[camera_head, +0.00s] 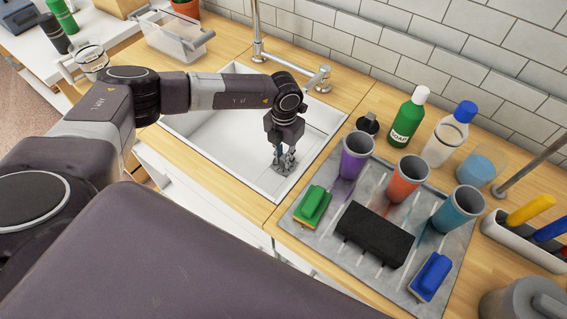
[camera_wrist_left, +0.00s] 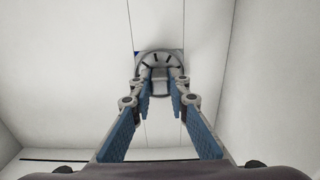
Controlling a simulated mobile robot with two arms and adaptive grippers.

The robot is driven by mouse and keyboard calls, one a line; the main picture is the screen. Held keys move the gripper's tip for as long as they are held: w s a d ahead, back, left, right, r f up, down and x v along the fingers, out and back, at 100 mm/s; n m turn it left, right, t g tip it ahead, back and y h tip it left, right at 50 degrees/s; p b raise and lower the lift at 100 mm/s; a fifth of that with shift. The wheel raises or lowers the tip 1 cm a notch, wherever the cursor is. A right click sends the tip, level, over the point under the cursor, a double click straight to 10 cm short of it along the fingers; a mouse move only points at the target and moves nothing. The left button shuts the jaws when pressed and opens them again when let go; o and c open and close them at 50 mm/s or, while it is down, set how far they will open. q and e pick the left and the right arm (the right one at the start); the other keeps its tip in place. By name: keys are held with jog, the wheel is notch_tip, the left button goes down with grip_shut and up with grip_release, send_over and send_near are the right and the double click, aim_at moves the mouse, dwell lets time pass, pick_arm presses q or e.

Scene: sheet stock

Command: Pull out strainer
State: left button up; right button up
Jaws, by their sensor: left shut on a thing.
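The sink (camera_head: 235,135) is a white basin set in the wooden counter. My left gripper (camera_head: 284,160) reaches down into it near its right end, with the fingers pointing down. In the left wrist view the strainer (camera_wrist_left: 160,60) is a round grey disc with dark slots. The fingertips of my left gripper (camera_wrist_left: 161,82) close together on its middle part. The fingers hide part of the strainer, and I cannot tell whether it sits in the drain or is lifted. My right gripper is not in view.
A grey drying mat (camera_head: 320,240) right of the sink holds several cups, a green sponge (camera_head: 312,205), a black block (camera_head: 375,233) and a blue sponge (camera_head: 431,277). The faucet (camera_head: 258,45) and a soap bottle (camera_head: 408,118) stand behind. The rest of the basin looks empty.

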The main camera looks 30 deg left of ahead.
pick_arm(q)
grip_shut()
jog(key=shift+r, duration=0.1)
jog(key=shift+r+p, duration=0.85)
jog(key=shift+r, duration=0.15)
jog(key=shift+r+p, duration=0.85)
jog(key=shift+r, duration=0.4)
